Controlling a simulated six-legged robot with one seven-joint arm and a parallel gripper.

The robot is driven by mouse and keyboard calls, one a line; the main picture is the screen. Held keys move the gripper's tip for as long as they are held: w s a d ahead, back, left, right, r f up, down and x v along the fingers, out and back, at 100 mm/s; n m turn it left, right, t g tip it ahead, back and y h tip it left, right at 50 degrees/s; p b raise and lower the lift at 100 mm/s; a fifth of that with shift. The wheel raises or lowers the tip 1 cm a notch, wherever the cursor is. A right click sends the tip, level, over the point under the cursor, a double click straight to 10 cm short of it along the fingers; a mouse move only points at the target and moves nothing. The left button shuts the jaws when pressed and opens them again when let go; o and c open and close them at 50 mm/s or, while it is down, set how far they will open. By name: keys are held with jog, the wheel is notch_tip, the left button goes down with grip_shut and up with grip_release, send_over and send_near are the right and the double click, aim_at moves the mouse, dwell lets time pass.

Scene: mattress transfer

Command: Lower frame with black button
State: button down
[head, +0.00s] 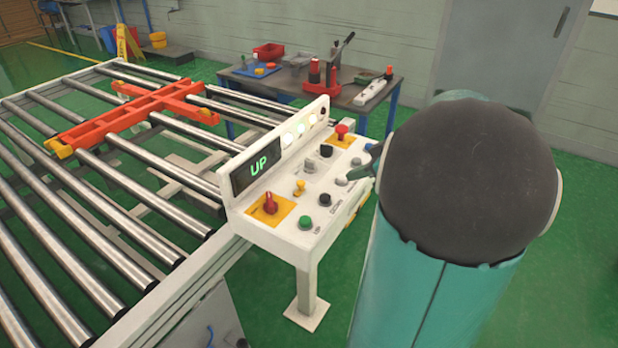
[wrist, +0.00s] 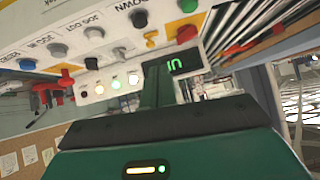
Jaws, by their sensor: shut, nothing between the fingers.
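The white control panel (head: 290,230) has a lit display (head: 254,168) reading UP. The black button (head: 324,199) is on its sloped face beside a DOWN label, next to the green button (head: 305,222). In the wrist view the black button (wrist: 140,18) is at the top, beyond my fingertips. My gripper (head: 362,172) is at the panel's right edge, partly hidden by my arm. In the wrist view my gripper (wrist: 158,72) is shut and empty, apart from the black button. An orange frame (head: 130,117) lies among the rollers.
The panel also has a red knob (head: 270,204), a yellow switch (head: 299,187), a red button (head: 341,131) and several grey buttons. Metal rollers (head: 75,215) fill the left. A workbench (head: 345,98) with tools stands behind the panel.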

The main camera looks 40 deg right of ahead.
jog(key=d, duration=0.2)
jog(key=shift+s+d+f+t, duration=0.2)
jog(key=shift+s+d+t, duration=0.1)
jog(key=shift+s+d, duration=0.05)
jog(key=shift+w, duration=0.1)
send_over(333, 204)
jog(key=f, duration=0.4)
jog(key=s+f, duration=0.1)
jog(key=f, duration=0.1)
jog(key=shift+d, duration=0.1)
jog(key=f, duration=0.2)
jog(key=shift+w+f, duration=0.3)
jog(key=shift+w, duration=0.05)
jog(key=shift+f, duration=0.75)
jog(key=shift+w, duration=0.1)
